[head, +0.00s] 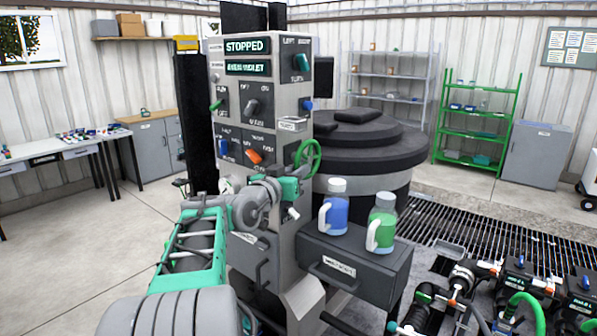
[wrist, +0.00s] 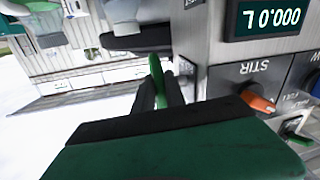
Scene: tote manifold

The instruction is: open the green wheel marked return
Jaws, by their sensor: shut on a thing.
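The green wheel (head: 308,157) stands out from the right edge of the grey control cabinet in the head view. Its label cannot be read in either view. My gripper (head: 296,183) is at the wheel's lower edge, with its green body just below. In the wrist view, which is upside down, the wheel (wrist: 157,76) shows edge-on as a green strip between the two dark fingers of my gripper (wrist: 159,88). The fingers are shut on its rim. The wheel's hub and far side are mostly hidden.
The cabinet (head: 230,112) carries a "STOPPED" display (head: 246,46) and several knobs, including an orange one marked STIR (wrist: 258,101). A blue jug (head: 336,212) and a green jug (head: 381,228) stand on a grey drawer unit (head: 345,262) at lower right. A large dark-lidded tank (head: 370,150) stands behind.

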